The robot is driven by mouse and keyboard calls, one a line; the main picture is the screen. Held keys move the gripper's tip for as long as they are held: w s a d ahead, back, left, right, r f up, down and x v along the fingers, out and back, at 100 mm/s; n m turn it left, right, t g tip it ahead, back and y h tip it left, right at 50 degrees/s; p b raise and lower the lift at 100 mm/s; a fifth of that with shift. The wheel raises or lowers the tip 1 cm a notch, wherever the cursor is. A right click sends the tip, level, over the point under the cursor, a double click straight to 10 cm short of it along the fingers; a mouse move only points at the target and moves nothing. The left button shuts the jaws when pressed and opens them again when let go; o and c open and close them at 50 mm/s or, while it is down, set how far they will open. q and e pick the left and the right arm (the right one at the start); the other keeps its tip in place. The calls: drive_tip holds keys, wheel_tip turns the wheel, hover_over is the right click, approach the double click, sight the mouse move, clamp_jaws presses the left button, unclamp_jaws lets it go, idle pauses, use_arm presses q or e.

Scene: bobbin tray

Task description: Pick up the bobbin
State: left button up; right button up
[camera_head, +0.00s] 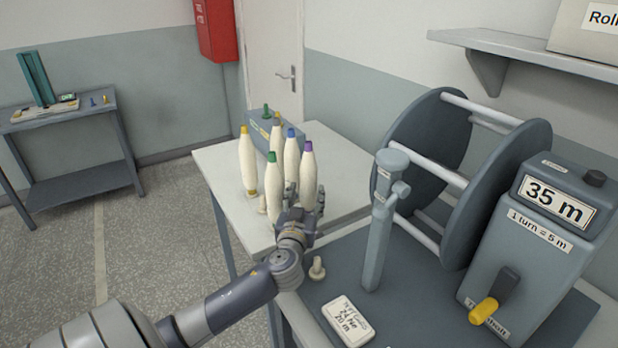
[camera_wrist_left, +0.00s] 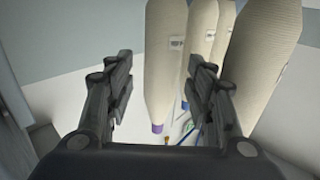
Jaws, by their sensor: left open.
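Several cream bobbins stand upright on the white table, with yellow, green, brownish, blue and purple tips. The purple-tipped bobbin (camera_head: 307,172) is the rightmost, nearest my left gripper (camera_head: 305,198). The gripper is open, its fingers at the lower part of that bobbin. In the left wrist view, the purple-tipped bobbin (camera_wrist_left: 163,60) shows between the two open fingers (camera_wrist_left: 163,80), tip downward in the picture; I cannot tell whether they touch it. The green-tipped bobbin (camera_head: 272,185) stands to the left, and the blue-tipped one (camera_head: 291,155) just behind. My right gripper is not in view.
The white table (camera_head: 222,165) adjoins a dark bench with a large reel (camera_head: 490,190), a counter box reading 35 m (camera_head: 552,205) and a grey post (camera_head: 378,235). A small cream peg (camera_head: 317,268) and a label card (camera_head: 347,320) lie near my arm.

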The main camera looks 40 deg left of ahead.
sight(307, 187)
use_arm(q)
drive_tip(key=x, duration=0.1)
drive_tip(key=p+x, duration=0.1)
drive_tip(key=x, duration=0.1)
drive_tip(key=shift+a+r, duration=0.25)
drive_tip(key=shift+a, duration=0.05)
drive_tip(key=shift+w+a+f+p, duration=0.15)
drive_tip(key=shift+w+a+p, duration=0.15)
drive_tip(key=shift+w, duration=0.3)
clamp_jaws()
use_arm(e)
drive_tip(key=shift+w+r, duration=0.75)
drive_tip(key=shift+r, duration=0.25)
